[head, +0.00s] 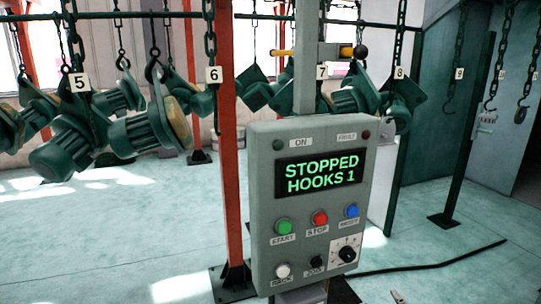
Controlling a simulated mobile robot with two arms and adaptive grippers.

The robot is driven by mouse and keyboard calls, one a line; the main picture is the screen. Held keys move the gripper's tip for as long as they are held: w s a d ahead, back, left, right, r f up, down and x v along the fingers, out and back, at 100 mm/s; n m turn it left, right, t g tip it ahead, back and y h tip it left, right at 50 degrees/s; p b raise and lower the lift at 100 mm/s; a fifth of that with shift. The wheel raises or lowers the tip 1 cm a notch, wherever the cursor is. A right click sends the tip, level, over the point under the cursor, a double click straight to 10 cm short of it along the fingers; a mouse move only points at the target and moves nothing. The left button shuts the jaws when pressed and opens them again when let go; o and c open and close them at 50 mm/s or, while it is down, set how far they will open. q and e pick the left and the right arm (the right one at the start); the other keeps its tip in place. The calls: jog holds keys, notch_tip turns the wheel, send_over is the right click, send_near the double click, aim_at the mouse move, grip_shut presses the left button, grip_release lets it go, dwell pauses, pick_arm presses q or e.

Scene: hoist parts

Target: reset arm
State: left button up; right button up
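A grey control box (263,200) stands upright in the middle of the head view on a grey post. Its screen (321,174) reads "STOPPED HOOKS 1" in green letters. It has a green START button (284,227), a red STOP button (320,217), a blue button (352,210) with a label too blurred to read surely, a white button (283,271), a small black button (316,262) and a black rotary knob (346,254). A yellow lever with a black ball end (360,51) sits above the box. Neither of my grippers is in view.
Green motor-like parts (138,134) hang on chains with number tags at the left and behind the box. Empty hooks hang at the right. A red post (229,150) stands behind the box. A black cable (440,260) lies on the otherwise mostly clear floor at right.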

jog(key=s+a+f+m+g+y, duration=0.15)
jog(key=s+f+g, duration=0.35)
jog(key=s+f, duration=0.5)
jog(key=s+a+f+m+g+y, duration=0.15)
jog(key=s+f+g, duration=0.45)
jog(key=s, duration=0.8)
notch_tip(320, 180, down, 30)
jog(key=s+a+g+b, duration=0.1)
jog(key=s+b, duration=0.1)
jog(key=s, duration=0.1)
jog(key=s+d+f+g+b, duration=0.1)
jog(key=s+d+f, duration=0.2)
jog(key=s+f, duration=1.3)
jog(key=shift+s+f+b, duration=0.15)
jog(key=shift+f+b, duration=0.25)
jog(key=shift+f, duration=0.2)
